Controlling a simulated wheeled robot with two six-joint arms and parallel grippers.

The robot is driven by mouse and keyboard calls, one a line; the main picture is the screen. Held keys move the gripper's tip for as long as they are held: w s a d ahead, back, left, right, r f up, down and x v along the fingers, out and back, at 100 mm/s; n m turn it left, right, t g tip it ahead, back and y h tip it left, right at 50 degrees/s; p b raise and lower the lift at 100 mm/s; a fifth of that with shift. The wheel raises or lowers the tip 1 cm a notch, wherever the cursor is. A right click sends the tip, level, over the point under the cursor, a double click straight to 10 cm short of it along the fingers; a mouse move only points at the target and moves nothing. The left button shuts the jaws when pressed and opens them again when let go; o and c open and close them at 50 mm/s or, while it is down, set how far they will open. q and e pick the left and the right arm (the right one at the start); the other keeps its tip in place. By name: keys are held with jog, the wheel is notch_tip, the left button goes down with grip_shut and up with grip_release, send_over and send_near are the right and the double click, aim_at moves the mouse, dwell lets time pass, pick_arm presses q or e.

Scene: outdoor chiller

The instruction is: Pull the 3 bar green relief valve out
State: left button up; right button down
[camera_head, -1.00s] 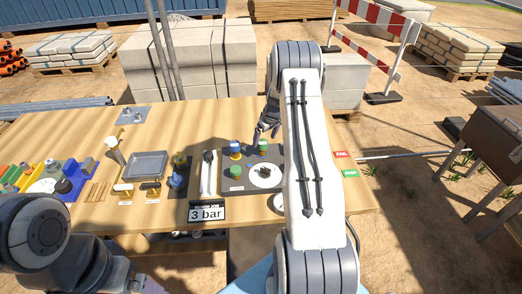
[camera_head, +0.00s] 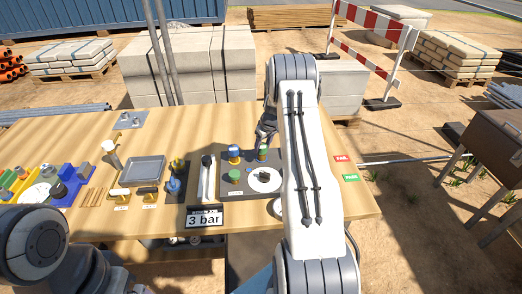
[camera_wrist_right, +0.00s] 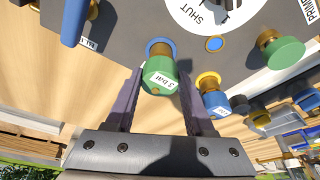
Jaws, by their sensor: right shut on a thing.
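The green relief valve (camera_wrist_right: 160,76), with "3 bar" on its cap, stands in a blue ring on the dark panel (camera_wrist_right: 130,20). In the head view its green top (camera_head: 263,154) is beside my right gripper (camera_head: 265,138). In the right wrist view my right gripper (camera_wrist_right: 160,100) has its two purple fingers on either side of the valve and is shut on it. A blue-capped valve (camera_head: 234,152) with a yellow ring stands to its left; it also shows in the wrist view (camera_wrist_right: 214,98). My left gripper is barely in view at the bottom left, its fingers unclear.
A "3 bar" sign (camera_head: 205,218) stands at the table's front edge. A green knob (camera_head: 235,175) and a white dial (camera_head: 263,181) are on the panel. A grey tray (camera_head: 144,170) lies left. Red and green cards (camera_head: 346,168) lie right.

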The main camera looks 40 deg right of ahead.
aim_at(262, 146)
jog(key=shift+r, duration=0.65)
jog(key=shift+r+p, duration=1.5)
jog(key=shift+r, duration=1.15)
jog(key=c, duration=1.1)
grip_release()
grip_shut()
